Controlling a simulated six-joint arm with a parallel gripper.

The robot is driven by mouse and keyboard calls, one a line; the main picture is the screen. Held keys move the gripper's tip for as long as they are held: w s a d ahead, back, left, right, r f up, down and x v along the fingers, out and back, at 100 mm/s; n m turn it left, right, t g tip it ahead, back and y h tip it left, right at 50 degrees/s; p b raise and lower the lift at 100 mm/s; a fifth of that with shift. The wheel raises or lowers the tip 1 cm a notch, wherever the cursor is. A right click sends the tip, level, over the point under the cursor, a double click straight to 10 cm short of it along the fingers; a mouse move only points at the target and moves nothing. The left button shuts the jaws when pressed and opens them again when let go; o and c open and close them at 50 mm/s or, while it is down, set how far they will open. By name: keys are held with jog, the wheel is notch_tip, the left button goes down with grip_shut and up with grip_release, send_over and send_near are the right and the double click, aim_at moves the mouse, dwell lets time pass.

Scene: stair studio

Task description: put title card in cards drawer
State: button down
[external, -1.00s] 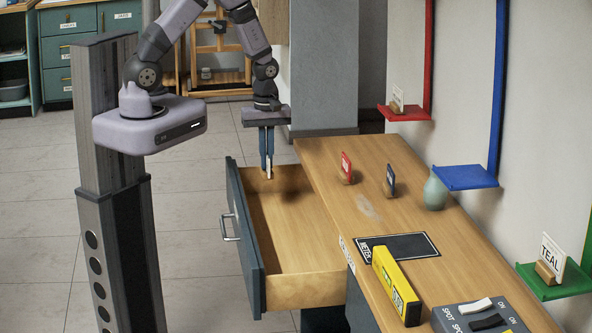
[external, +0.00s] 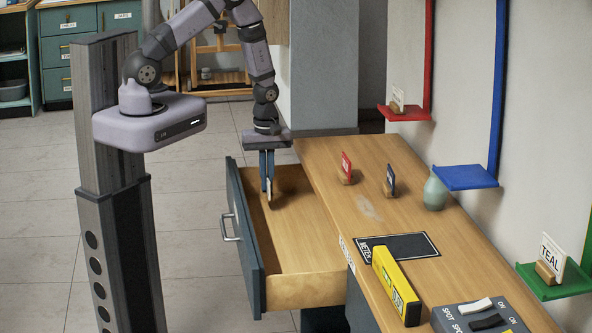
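My gripper (external: 268,185) points down inside the open drawer (external: 310,285), near its far end. A thin white card (external: 269,191) shows between its fingertips, and the fingers look closed on it. The card is edge-on, so I cannot read it. I cannot tell whether its lower edge touches the drawer floor. The drawer is pulled out to the left of the wooden desk, and its floor looks otherwise empty. A label on the desk edge (external: 347,250) is too oblique to read fully.
Wall shelves in red (external: 404,113), blue (external: 466,177) and green (external: 556,282) are at right.

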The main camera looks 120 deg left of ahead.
jog(key=shift+f, duration=1.7)
jog(key=shift+f, duration=0.15)
jog(key=c, duration=2)
grip_release()
jog(key=shift+r+b, duration=0.6)
jog(key=shift+r, duration=5.55)
